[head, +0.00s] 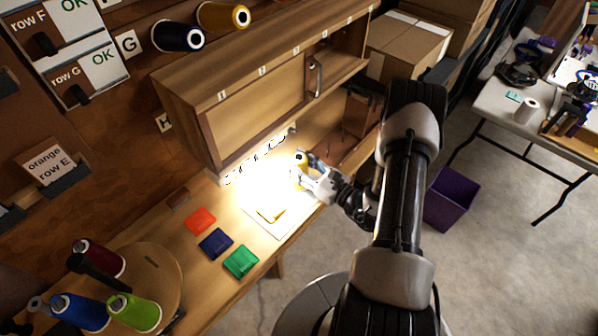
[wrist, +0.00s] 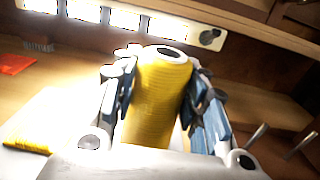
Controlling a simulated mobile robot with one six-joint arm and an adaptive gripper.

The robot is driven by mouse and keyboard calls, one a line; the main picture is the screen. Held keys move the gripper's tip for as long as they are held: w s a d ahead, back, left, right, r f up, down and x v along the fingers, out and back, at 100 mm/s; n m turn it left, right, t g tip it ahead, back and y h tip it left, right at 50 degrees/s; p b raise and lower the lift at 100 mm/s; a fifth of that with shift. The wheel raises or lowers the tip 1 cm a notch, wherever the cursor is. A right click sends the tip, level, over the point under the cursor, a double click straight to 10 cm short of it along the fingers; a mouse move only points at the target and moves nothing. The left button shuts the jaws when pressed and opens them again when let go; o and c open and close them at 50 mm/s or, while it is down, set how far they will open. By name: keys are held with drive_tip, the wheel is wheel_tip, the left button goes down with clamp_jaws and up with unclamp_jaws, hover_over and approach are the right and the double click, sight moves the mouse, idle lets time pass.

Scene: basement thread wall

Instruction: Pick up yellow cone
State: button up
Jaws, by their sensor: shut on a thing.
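The yellow cone (wrist: 157,95) stands upright between the fingers of my gripper (wrist: 163,105) in the wrist view. One finger presses each side, and the dark hole in its top faces up. In the head view my gripper (head: 308,173) is over the brightly lit right part of the wooden bench, with the yellow cone (head: 301,160) at its tips. Glare hides part of it there. I cannot tell whether the cone's base touches the bench.
Orange (head: 200,221), blue (head: 215,243) and green (head: 241,262) squares lie left on the bench. A round stand (head: 160,270) holds several cones at lower left. A wooden cabinet (head: 260,90) overhangs the bench behind the gripper. A purple bin (head: 450,199) stands on the floor at right.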

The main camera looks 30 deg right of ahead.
drive_tip(key=shift+c, duration=1.2)
wheel_tip(320, 180, up, 20)
drive_tip(key=p, duration=0.6)
drive_tip(key=shift+p, duration=0.3)
